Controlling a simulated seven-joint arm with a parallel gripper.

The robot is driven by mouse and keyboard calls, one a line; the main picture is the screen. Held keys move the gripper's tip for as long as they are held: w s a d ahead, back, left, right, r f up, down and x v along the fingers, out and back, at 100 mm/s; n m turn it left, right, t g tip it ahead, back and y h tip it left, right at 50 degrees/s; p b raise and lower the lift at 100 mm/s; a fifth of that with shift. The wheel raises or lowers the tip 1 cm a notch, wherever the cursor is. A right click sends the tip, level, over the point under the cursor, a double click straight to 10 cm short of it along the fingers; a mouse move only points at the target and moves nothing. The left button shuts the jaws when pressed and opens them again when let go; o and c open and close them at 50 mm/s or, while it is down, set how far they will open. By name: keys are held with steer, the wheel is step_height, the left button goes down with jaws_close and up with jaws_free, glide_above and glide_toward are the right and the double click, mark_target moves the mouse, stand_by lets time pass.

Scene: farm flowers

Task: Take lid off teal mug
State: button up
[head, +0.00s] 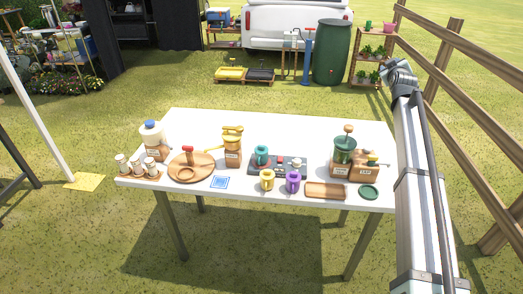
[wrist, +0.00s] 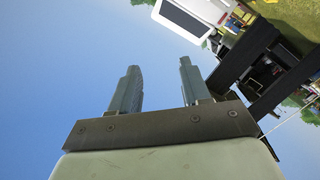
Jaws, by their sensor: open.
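A teal mug (head: 262,155) stands at the middle of the white table, on or at the left end of a dark flat base. It is small in the head view, and I cannot make out its lid clearly. My gripper (head: 396,68) is raised high at the right, well away from the mug. In the wrist view my gripper (wrist: 157,65) has its two fingers apart with only sky between them. The mug does not show in the wrist view.
A yellow mug (head: 267,180) and a purple mug (head: 293,182) stand close in front. A wooden grinder (head: 232,150) stands left of the teal mug, a green grinder (head: 344,150) to its right. A brown tray (head: 325,190) and green disc (head: 368,192) lie front right. The table's back is clear.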

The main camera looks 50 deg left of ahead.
steer(key=s+a+f+m+g, duration=0.4)
steer(key=s+a+f+m, duration=0.1)
steer(key=s+a, duration=0.35)
steer(key=m+g+h, duration=0.9)
steer(key=m+h, duration=0.1)
steer(key=m, duration=1.1)
glide_above(260, 145)
step_height(260, 145, down, 17)
steer(key=shift+w+d+r, duration=0.1)
steer(key=shift+w, duration=0.05)
steer(key=shift+s+f, duration=0.2)
steer(key=shift+f, duration=2.5)
steer(key=shift+c, duration=0.4)
jaws_close()
